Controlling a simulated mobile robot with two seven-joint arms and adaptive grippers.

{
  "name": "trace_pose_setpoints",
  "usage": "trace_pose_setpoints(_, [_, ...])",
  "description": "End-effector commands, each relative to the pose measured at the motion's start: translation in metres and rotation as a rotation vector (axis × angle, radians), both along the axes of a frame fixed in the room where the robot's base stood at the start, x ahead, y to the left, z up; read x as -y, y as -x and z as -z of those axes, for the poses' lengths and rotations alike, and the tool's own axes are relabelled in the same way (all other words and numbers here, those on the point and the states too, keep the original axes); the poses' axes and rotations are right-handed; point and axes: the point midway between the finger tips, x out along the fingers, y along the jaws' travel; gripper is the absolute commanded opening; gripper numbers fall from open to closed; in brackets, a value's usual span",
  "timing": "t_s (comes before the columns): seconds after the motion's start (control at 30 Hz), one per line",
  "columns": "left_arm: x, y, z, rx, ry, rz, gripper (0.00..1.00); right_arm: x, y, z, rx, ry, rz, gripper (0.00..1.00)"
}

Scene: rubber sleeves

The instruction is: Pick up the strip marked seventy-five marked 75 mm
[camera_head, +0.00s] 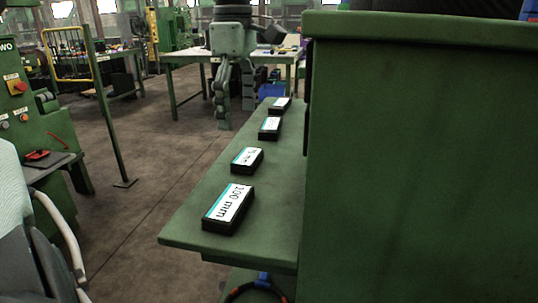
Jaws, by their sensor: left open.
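Several black strips with white and teal labels lie in a row on a green shelf (190,222). The nearest and largest strip (229,208) reads 100 mm. Behind it lies a smaller strip (247,160); its label ends in mm, but its number is too small to read surely. Two more strips, a third (270,128) and a far one (280,104), lie beyond with unreadable labels. My left gripper (236,117) hangs at the top centre, fingers down, open and empty. It is left of the far strips and apart from them. My right gripper is not in view.
A tall green cabinet wall (420,160) borders the shelf on the right. A far workbench (190,57) stands behind my gripper. Green machinery (35,120) stands at the left.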

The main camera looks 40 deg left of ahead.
Motion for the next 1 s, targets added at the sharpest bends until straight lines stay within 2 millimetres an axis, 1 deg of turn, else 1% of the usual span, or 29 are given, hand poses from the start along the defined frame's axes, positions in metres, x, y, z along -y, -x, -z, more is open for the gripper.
trace_pose_setpoints(0.33, [0.003,0.004,0.038,-0.004,-0.001,0.002,0.87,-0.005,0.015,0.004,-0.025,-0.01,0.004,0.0])
trace_pose_setpoints(0.5, [0.006,0.008,0.063,-0.003,0.001,0.001,0.87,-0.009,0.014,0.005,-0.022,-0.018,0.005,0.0])
trace_pose_setpoints(0.6, [0.005,0.007,0.073,-0.001,-0.001,-0.001,0.87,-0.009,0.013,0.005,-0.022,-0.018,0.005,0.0])
trace_pose_setpoints(0.7, [0.005,0.007,0.077,0.0,-0.001,-0.002,0.87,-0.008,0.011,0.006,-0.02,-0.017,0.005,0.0])
trace_pose_setpoints(0.87, [0.005,0.007,0.077,0.0,-0.001,-0.002,0.87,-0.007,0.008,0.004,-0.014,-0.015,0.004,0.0])
trace_pose_setpoints(0.9, [0.005,0.007,0.077,0.0,-0.001,-0.002,0.85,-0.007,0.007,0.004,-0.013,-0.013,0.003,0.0])
trace_pose_setpoints(1.0, [0.005,0.007,0.076,0.0,-0.001,-0.002,0.72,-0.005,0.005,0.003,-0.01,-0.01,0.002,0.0])
